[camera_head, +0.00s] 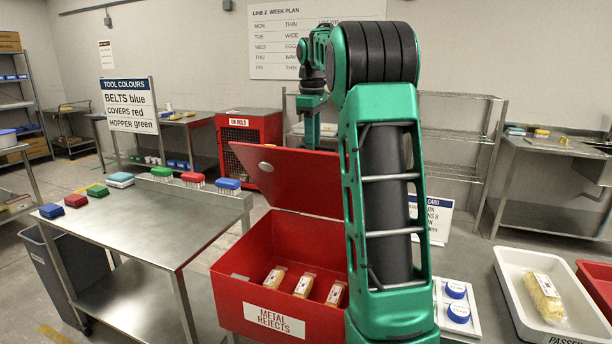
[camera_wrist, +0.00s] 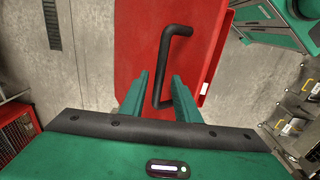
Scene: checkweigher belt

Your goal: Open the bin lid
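The red METAL REJECTS bin (camera_head: 228,292) stands in the middle of the head view. Its red lid (camera_head: 292,180) is raised and tilted up, so the inside shows with three wrapped packets (camera_head: 303,285). My arm covers the lid's right part. In the wrist view the lid (camera_wrist: 212,55) carries a black bent handle (camera_wrist: 163,65). My gripper (camera_wrist: 161,76) has its two green fingers apart, one on each side of the handle's lower part. Gaps show between fingers and handle; I cannot tell whether either touches. The fingers are hidden in the head view.
A steel table (camera_head: 130,225) with coloured brushes stands left of the bin. To the right are a white tray (camera_head: 515,290) with a packet, blue-topped tubs (camera_head: 457,301) and a card (camera_head: 437,220). A red cage box (camera_head: 243,140) stands behind.

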